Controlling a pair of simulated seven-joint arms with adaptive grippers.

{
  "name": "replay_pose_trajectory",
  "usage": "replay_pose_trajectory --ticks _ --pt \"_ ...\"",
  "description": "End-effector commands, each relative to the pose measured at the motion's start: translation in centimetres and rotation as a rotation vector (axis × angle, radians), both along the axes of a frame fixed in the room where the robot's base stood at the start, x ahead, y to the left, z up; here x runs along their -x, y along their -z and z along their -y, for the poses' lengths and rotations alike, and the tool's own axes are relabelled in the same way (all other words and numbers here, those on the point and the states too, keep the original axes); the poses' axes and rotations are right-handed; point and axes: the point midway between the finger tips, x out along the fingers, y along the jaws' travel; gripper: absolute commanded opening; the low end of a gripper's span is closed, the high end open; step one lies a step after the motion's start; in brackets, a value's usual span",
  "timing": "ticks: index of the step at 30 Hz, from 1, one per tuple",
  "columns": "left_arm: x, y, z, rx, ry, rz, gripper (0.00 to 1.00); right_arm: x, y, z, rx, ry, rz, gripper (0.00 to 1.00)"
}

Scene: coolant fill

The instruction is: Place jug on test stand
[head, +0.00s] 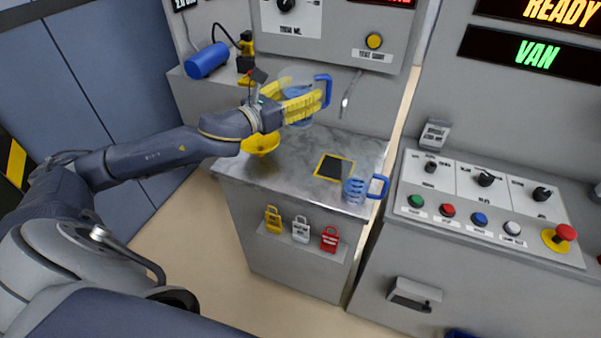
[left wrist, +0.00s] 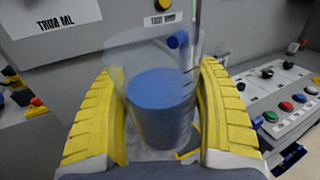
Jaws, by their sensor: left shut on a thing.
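A clear jug with a blue handle (head: 327,92) is in my left gripper (head: 306,101), above the back of the grey marble-topped bench (head: 300,160). In the left wrist view the jug (left wrist: 160,105) holds blue liquid and sits between the two yellow fingers, which are shut on it. It looks roughly upright. A black square pad with a yellow border (head: 334,168) lies on the bench top, lower than the jug and apart from it. A second clear jug with a blue handle (head: 356,190) stands at the bench's front right corner. My right gripper is not in view.
A yellow funnel-like bowl (head: 260,146) is on the bench under my left forearm. A thin metal spout (head: 350,92) hangs just right of the held jug. Lockout tags hang on the bench front. A control panel (head: 485,205) stands to the right.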

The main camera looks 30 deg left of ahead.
Motion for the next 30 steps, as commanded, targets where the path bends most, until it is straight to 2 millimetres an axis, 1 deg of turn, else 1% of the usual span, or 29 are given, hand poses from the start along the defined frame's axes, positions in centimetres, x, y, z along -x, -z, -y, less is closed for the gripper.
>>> replay_pose_trajectory --ticks 1,2,3,13,16,20,21,30 --pt "-0.2 -0.6 -0.5 -0.002 -0.012 0.004 0.19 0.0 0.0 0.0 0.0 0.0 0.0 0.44" --pt "-0.4 -0.8 -0.8 -0.001 -0.022 0.004 0.19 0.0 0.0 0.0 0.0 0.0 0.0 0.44" --pt "-0.5 -0.4 -1.2 -0.001 -0.036 0.001 0.19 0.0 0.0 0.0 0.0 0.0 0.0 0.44" --pt "-0.5 1.5 -1.9 0.001 -0.072 0.001 0.19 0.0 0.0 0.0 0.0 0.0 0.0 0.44" --pt "-0.6 2.6 -2.2 0.002 -0.085 -0.001 0.19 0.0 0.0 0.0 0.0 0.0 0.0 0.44" --pt "-0.5 4.9 -2.3 0.001 -0.088 -0.003 0.19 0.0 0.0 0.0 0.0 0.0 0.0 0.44" --pt "-0.6 5.9 -2.3 0.003 -0.09 -0.003 0.19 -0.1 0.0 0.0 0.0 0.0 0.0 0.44" --pt "-0.6 12.4 -2.3 0.003 -0.089 -0.002 0.19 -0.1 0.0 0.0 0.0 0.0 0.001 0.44"
